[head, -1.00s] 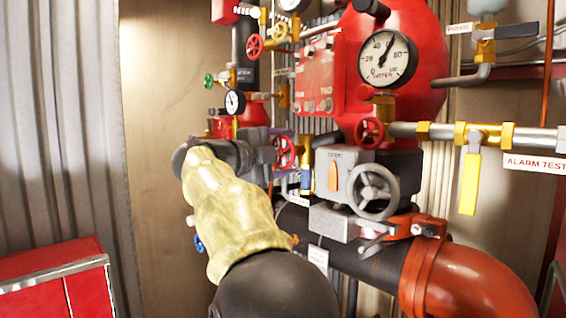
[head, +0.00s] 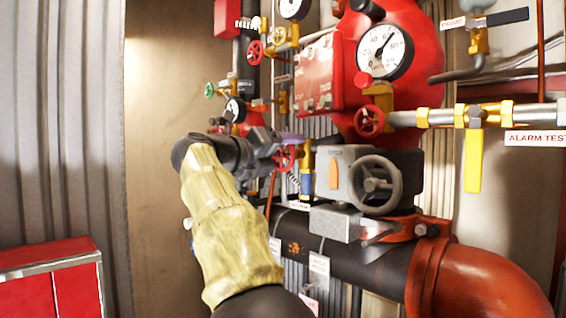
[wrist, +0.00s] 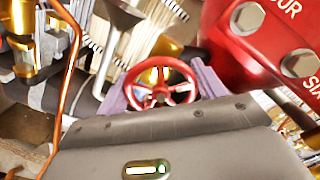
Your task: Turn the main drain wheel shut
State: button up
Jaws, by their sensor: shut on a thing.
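A small red handwheel (head: 284,158) sits on a brass valve in the middle of the head view. In the wrist view the red wheel (wrist: 161,86) lies straight ahead, with brass behind its spokes. My gripper (head: 288,146) reaches it from the left, and its purple fingers show at both sides of the wheel in the wrist view (wrist: 160,82). The gripper is shut on the wheel's rim. My dark wrist hides part of the wheel in the head view. I cannot read a label naming this wheel.
A grey handwheel (head: 375,185) on a grey box stands to the right. A thick dark pipe (head: 345,255) runs below. A red cabinet (head: 50,285) stands at lower left.

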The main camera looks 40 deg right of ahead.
jog(key=m+b, duration=0.2)
jog(key=m, duration=0.4)
jog(key=shift+f+b, duration=0.15)
jog(key=shift+b, duration=0.15)
jog(key=shift+m, duration=0.3)
jog(key=o, duration=1)
jog(key=shift+s, duration=0.1)
jog(key=shift+a, duration=0.15)
jog(key=a, duration=0.5)
jog(key=s+a, duration=0.1)
jog(key=a, duration=0.5)
jog(key=a+b, duration=0.1)
jog(key=a, duration=0.5)
jog(key=shift+s, duration=0.15)
